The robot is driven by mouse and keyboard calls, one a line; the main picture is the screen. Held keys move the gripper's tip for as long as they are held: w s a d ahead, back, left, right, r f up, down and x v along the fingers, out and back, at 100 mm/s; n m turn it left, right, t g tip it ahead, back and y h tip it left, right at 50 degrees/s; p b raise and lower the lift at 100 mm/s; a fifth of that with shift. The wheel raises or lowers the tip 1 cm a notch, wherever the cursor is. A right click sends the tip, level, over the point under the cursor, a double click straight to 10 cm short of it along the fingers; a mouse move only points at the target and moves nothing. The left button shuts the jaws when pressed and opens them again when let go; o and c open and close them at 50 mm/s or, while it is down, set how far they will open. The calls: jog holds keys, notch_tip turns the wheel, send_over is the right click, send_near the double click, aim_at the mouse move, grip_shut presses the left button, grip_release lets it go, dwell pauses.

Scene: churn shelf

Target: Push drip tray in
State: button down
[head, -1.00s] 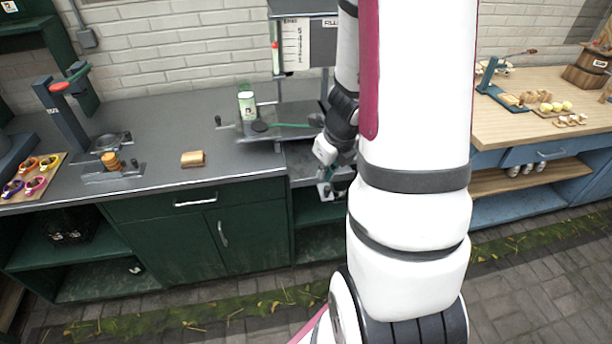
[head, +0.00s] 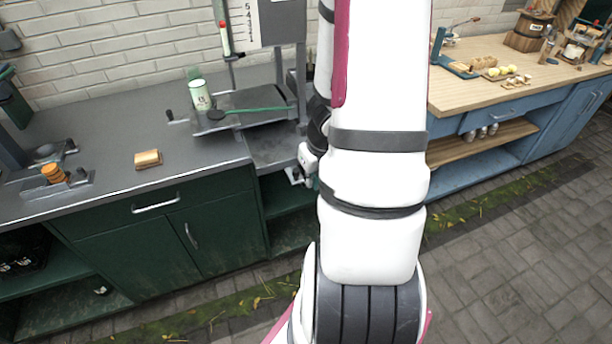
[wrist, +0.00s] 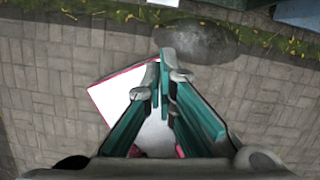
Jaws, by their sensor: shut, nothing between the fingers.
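My gripper (wrist: 165,62) shows in the wrist view with its two teal-lined fingers, tips together and nothing held, above paving. In the head view its white wrist housing (head: 308,160) is at the front of the counter, right of the green cabinet, and my arm hides most of the fingers. A flat grey surface (head: 272,152) lies low beside the raised dark platform and may be the drip tray. I cannot tell how far it sticks out. No drip tray shows in the wrist view.
A green-labelled can (head: 199,95) stands by the dark platform (head: 250,104), which holds a green-handled tool. A wooden bench (head: 480,87) stands right. Paved floor (head: 510,240) is open at lower right.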

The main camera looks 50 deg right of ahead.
jog(key=shift+w+d+f, duration=0.3)
jog(key=shift+w+f, duration=0.3)
jog(key=shift+w, duration=0.15)
jog(key=shift+w+d+f, duration=0.3)
jog(key=shift+w+f, duration=0.25)
jog(key=shift+w, duration=0.2)
jog(key=shift+w+d+f, duration=0.3)
jog(key=shift+w+f, duration=0.3)
jog(key=shift+w, duration=0.15)
jog(key=shift+w, duration=0.1)
jog(key=shift+w+d+p, duration=0.45)
jog(key=shift+w+p, duration=0.1)
jog(key=shift+w, duration=0.1)
jog(key=b, duration=0.6)
send_near(279, 148)
jog(key=x, duration=0.5)
jog(key=shift+f, duration=0.1)
jog(key=shift+w+d, duration=0.4)
jog(key=shift+w, duration=0.1)
jog(key=shift+r, duration=0.2)
